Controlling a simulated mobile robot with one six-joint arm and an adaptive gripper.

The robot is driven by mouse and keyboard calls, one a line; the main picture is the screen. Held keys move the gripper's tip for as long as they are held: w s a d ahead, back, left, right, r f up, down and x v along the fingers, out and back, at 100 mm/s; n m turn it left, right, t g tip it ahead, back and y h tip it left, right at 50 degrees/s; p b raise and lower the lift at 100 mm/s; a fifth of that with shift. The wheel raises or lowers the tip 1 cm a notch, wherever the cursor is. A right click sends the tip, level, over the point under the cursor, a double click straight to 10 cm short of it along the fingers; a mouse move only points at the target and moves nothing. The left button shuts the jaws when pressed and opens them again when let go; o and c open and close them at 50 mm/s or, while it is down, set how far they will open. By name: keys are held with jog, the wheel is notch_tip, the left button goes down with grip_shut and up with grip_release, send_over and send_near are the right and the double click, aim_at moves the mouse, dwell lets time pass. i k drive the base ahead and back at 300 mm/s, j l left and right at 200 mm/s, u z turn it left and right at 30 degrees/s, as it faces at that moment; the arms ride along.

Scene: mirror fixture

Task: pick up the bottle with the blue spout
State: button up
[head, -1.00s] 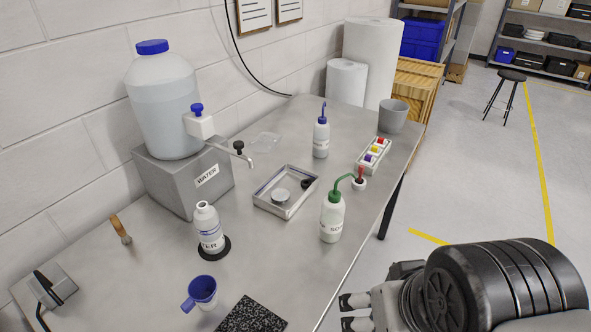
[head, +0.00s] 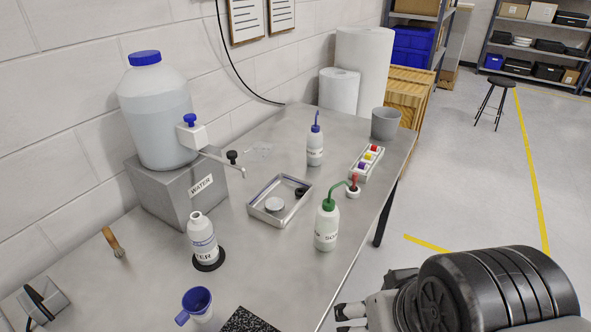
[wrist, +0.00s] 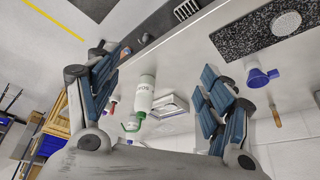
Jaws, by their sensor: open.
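The white bottle with the blue spout (head: 315,153) stands upright on the metal table (head: 150,275), toward the back in the head view. My gripper (head: 345,319) is at the table's front right edge, well apart from that bottle. In the wrist view my gripper (wrist: 160,88) has its fingers spread wide with nothing held between them. A white bottle with a green spout (head: 327,228) stands between my gripper and the blue-spout bottle. It also shows between the fingers in the wrist view (wrist: 145,95).
A metal tray (head: 257,213) and a rack with coloured caps (head: 359,173) flank the blue-spout bottle.

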aim_at(315, 139)
jog(key=i+l+u, duration=0.2)
jog(key=u, duration=0.2)
jog(key=i+l+u, duration=0.15)
jog(key=l+u, duration=0.2)
jog(key=l, duration=0.15)
jog(key=i+l+u, duration=0.1)
jog(key=l+u, duration=0.3)
jog(key=i+l, duration=0.1)
jog(key=l, duration=0.25)
jog(key=i+l, duration=0.1)
jog(key=l, duration=0.3)
jog(key=i+l, duration=0.15)
jog(key=l, duration=0.2)
jog(key=i+l, duration=0.1)
jog(key=l, duration=0.25)
jog(key=i+l, duration=0.1)
jog(key=l, duration=0.3)
